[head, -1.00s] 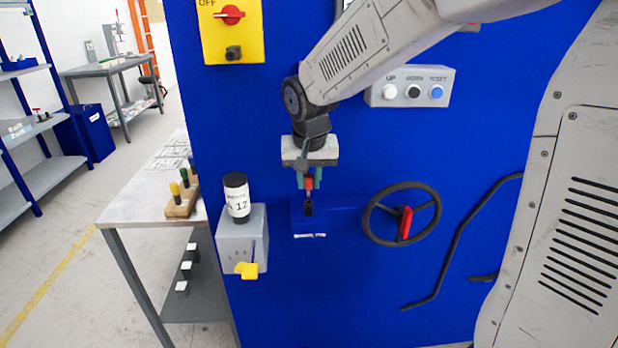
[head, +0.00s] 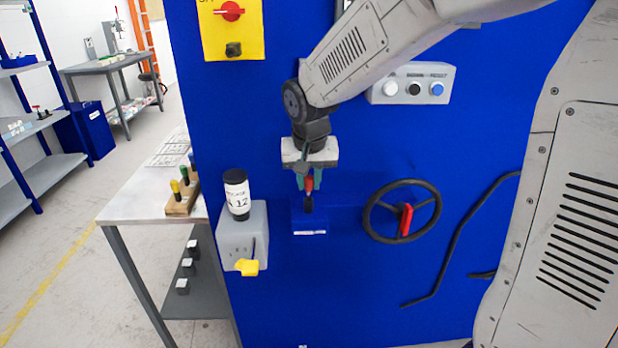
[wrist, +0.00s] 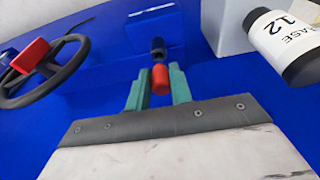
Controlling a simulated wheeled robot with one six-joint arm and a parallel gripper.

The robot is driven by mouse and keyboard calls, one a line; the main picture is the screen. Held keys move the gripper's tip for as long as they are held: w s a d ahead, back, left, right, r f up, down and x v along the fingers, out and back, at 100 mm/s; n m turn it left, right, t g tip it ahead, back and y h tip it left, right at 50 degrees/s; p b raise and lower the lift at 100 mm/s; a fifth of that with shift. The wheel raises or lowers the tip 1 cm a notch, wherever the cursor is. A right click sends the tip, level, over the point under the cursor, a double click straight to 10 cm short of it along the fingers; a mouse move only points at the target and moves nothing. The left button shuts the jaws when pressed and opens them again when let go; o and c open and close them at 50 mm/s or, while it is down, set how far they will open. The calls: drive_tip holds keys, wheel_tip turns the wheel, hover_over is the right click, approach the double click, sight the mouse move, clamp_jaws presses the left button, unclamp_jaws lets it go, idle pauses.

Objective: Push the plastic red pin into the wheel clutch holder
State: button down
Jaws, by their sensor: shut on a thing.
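My gripper (head: 308,181) has green fingers pointing down in the head view. It is shut on the red pin (head: 309,185), and the pin (wrist: 160,78) also shows between the fingers in the wrist view. Directly in line with the pin is a dark upright piece (head: 308,203) at the blue block-shaped holder (head: 310,225) on the blue panel. The dark piece (wrist: 158,48) lies just beyond the pin's red end in the wrist view. I cannot tell whether they touch, or how deep the dark piece sits in the holder.
A black handwheel (head: 402,211) with a red handle is right of the holder. A grey box (head: 242,240) with a black labelled cylinder (head: 236,192) and yellow knob is left. A button box (head: 410,85) is above right. The panel below the holder is clear.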

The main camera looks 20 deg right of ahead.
sight(309, 176)
drive_tip(key=shift+s+x, duration=0.15)
drive_tip(key=shift+x, duration=0.5)
drive_tip(key=shift+s+x, duration=0.15)
drive_tip(key=shift+x, duration=0.45)
drive_tip(key=c, duration=1.2)
unclamp_jaws()
drive_tip(key=shift+a+f, duration=0.1)
drive_tip(key=shift+o, duration=0.2)
drive_tip(key=shift+w+d+v, duration=0.1)
drive_tip(key=shift+w+v, duration=0.1)
drive_tip(key=shift+v, duration=0.8)
drive_tip(key=shift+w+d+v, duration=0.1)
drive_tip(key=shift+w+v, duration=0.15)
drive_tip(key=shift+v, duration=0.7)
drive_tip(key=shift+w+v, duration=0.2)
drive_tip(key=shift+v, duration=0.8)
